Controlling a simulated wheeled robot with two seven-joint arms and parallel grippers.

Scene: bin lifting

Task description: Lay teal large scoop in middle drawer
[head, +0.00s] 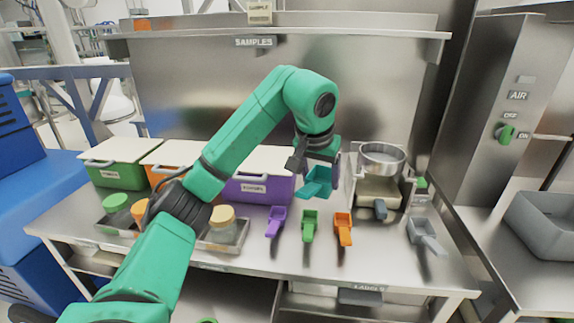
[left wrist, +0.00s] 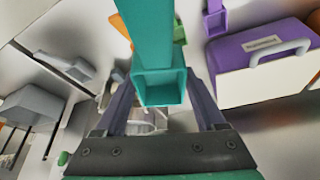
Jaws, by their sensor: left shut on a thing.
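The teal large scoop (head: 317,184) is held above the steel bench in the head view. My left gripper (head: 318,160) is shut on it. In the left wrist view the teal scoop (left wrist: 155,75) sits between the fingers of my left gripper (left wrist: 160,112), with its square hollow part towards the camera. The bench has drawers along its front below the top; a drawer front with a label and grey handle (head: 360,297) shows at the lower right. I cannot tell which one is the middle drawer. My right gripper is not in view.
Purple (head: 275,221), green (head: 310,226) and orange (head: 343,229) scoops lie on the bench, with a grey scoop (head: 426,235) to their right. A purple bin (head: 262,188) stands behind. A sieve device (head: 382,160) stands right of the gripper. Jars stand in a tray at left.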

